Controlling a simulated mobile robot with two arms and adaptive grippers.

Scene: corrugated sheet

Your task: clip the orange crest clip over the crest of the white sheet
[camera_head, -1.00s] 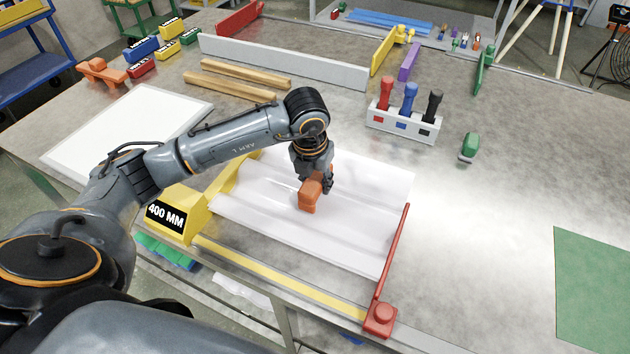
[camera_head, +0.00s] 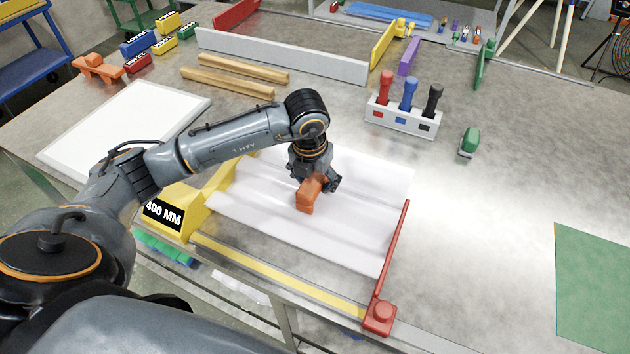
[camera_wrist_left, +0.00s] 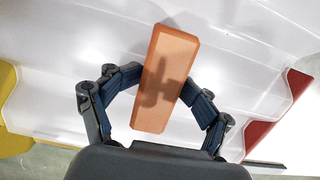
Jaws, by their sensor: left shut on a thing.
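The orange crest clip (camera_head: 308,197) is in the jaws of my left gripper (camera_head: 316,184), over the middle of the white sheet (camera_head: 350,215). In the left wrist view the clip (camera_wrist_left: 166,80) lies between the two fingers of the left gripper (camera_wrist_left: 163,95), with the white sheet (camera_wrist_left: 80,50) behind it. The sheet is corrugated and lies on the table. I cannot tell whether the clip touches a crest, since its underside is hidden. My right gripper is not in view.
A yellow block marked 400 MM (camera_head: 172,212) stands at the sheet's left, and a red bar (camera_head: 393,250) runs along its right edge. A grey holder with colored handles (camera_head: 402,120) and a green object (camera_head: 469,142) stand behind. The table at right is mostly clear.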

